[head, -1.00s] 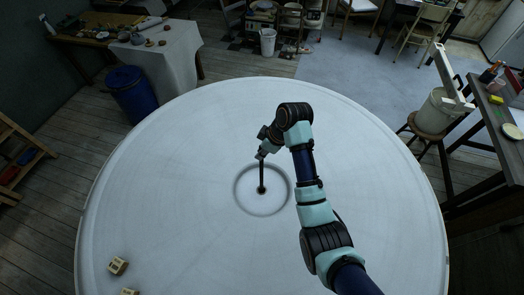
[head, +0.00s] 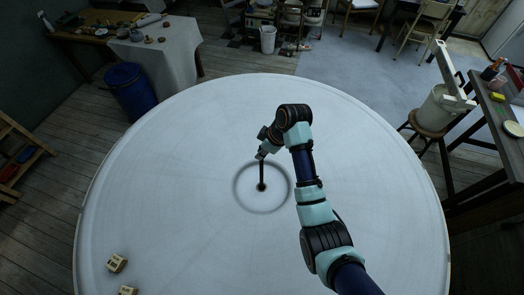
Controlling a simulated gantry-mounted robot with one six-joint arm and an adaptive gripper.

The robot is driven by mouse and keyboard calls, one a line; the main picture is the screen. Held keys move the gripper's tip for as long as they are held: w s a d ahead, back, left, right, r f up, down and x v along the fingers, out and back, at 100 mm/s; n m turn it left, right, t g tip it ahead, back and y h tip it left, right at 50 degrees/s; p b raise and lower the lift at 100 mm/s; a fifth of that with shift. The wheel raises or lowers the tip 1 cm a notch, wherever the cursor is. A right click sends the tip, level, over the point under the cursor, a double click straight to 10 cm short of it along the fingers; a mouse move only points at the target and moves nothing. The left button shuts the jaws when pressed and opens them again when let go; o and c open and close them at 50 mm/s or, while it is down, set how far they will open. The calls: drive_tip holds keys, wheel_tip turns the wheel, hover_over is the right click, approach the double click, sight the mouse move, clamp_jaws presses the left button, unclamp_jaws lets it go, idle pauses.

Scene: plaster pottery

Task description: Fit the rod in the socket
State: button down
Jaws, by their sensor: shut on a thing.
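The dark rod (head: 262,172) stands about upright near the middle of the round white table. My gripper (head: 262,155) is shut on the rod's upper end. The rod's lower end meets the small dark socket (head: 262,187) at the centre of a grey ring marked on the table top. At this size I cannot tell how deep the rod sits in the socket. The fingertips are small and partly hidden by my wrist.
Two small tan blocks lie at the table's near left, one whole (head: 117,263) and one cut by the frame edge (head: 128,291). The rest of the white table top (head: 170,190) is clear. A blue barrel (head: 131,92) and a stool with a bucket (head: 441,110) stand beyond it.

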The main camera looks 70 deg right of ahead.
drive_tip(key=shift+f, duration=0.3)
drive_tip(key=c, duration=1.1)
unclamp_jaws()
drive_tip(key=shift+c, duration=0.2)
drive_tip(key=shift+o, duration=0.4)
drive_tip(key=v, duration=0.7)
drive_tip(key=shift+r, duration=0.25)
drive_tip(key=shift+a, duration=0.1)
